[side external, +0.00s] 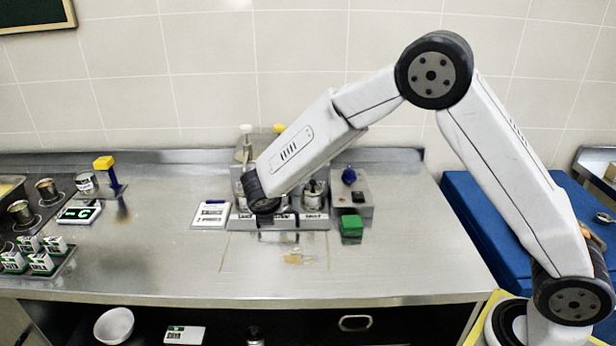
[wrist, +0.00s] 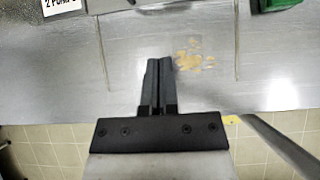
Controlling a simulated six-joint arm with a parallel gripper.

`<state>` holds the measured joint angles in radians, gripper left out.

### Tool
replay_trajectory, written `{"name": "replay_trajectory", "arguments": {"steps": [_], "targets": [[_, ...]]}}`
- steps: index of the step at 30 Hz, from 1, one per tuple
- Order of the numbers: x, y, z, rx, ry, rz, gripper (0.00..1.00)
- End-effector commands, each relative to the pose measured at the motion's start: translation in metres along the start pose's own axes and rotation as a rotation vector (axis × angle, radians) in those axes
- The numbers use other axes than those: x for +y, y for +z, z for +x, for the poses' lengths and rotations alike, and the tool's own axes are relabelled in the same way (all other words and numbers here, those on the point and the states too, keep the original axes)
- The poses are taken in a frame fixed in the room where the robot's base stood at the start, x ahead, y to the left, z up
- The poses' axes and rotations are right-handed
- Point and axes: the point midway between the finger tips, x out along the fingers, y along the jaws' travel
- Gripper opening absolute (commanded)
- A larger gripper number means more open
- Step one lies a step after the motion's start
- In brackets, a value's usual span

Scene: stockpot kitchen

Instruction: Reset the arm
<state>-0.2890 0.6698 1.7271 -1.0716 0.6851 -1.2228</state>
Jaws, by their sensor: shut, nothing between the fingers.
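My gripper (wrist: 159,70) shows in the wrist view with its two dark fingers together and nothing between them. It points over the bare front part of the steel counter (wrist: 110,75), near a yellowish stain (wrist: 188,58). In the side view my arm is bent high over the counter (side external: 160,260), its wrist in front of the pots. The gripper's fingers cannot be made out there.
A labelled station with metal pots (side external: 313,195) stands at the counter's back. Near it are a green block (side external: 351,226), a grey box with a blue knob (side external: 349,176) and a white card (side external: 211,214). Several labelled boxes (side external: 40,262) stand left.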

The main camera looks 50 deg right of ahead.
Motion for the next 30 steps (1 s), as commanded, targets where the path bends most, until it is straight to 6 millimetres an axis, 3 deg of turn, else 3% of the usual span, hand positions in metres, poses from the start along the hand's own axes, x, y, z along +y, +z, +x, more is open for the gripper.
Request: {"name": "replay_trajectory", "arguments": {"steps": [5,11,21,30], "targets": [[-0.010,-0.001,-0.002,0.028,-0.009,0.075,0.00],[-0.046,-0.010,-0.013,0.126,-0.047,0.368,0.00],[-0.133,-0.046,-0.052,0.338,-0.222,1.239,0.00],[-0.195,-0.082,-0.086,0.428,-0.432,2.007,0.00]]}}
